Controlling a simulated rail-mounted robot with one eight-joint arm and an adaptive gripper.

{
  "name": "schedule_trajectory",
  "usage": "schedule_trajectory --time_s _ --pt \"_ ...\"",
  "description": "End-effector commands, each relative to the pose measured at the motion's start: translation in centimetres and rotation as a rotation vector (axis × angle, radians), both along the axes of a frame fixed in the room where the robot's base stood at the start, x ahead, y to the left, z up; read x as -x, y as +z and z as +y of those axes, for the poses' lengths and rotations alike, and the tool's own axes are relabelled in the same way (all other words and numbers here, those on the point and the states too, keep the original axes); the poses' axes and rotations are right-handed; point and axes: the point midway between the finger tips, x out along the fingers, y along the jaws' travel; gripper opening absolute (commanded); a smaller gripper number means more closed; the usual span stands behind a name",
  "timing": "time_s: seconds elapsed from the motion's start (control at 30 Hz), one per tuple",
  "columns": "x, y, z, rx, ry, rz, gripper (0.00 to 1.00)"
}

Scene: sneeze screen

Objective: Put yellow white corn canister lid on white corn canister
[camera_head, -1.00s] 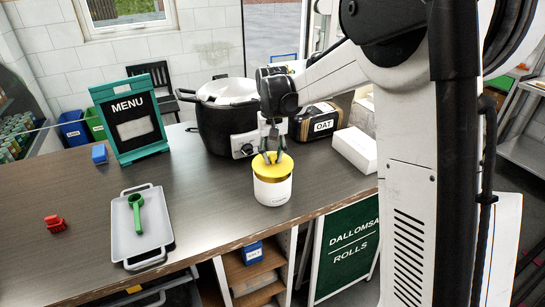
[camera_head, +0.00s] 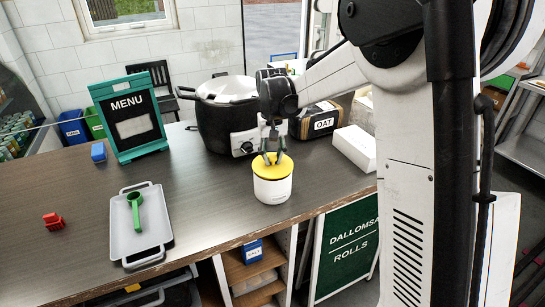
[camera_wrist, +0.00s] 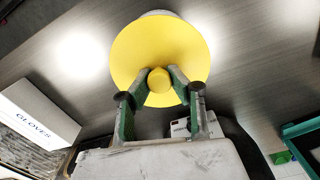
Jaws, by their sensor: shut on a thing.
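The white corn canister (camera_head: 273,189) stands upright on the counter, near its front edge. The yellow lid (camera_head: 281,170) sits on top of the canister, and looks level. In the wrist view the round lid (camera_wrist: 160,38) covers nearly all of the canister; only a pale sliver of the canister (camera_wrist: 158,13) shows past its far edge. My gripper (camera_head: 270,156) points down from above. Its fingers (camera_wrist: 160,82) are shut on the lid's small yellow knob.
A black and white cooker (camera_head: 222,115) stands behind the canister, with an OAT container (camera_head: 318,122) and a white box (camera_head: 354,148) to the right. A grey tray (camera_head: 120,238) with a green scoop (camera_head: 135,208) lies left. Counter between tray and canister is clear.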

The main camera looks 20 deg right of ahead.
Motion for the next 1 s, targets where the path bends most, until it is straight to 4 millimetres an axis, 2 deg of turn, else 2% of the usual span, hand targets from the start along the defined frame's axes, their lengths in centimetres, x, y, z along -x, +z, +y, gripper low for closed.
schedule_trajectory --time_s 0.57,0.6,0.77,1.0 --pt "0.0 -1.3 0.0 0.000 0.000 0.000 0.00" --pt "0.0 -1.3 0.0 0.000 0.000 0.000 0.17" --pt "0.0 -1.3 0.0 0.000 0.000 0.000 0.38" --pt "0.0 -1.2 0.0 0.000 0.000 0.000 0.38"
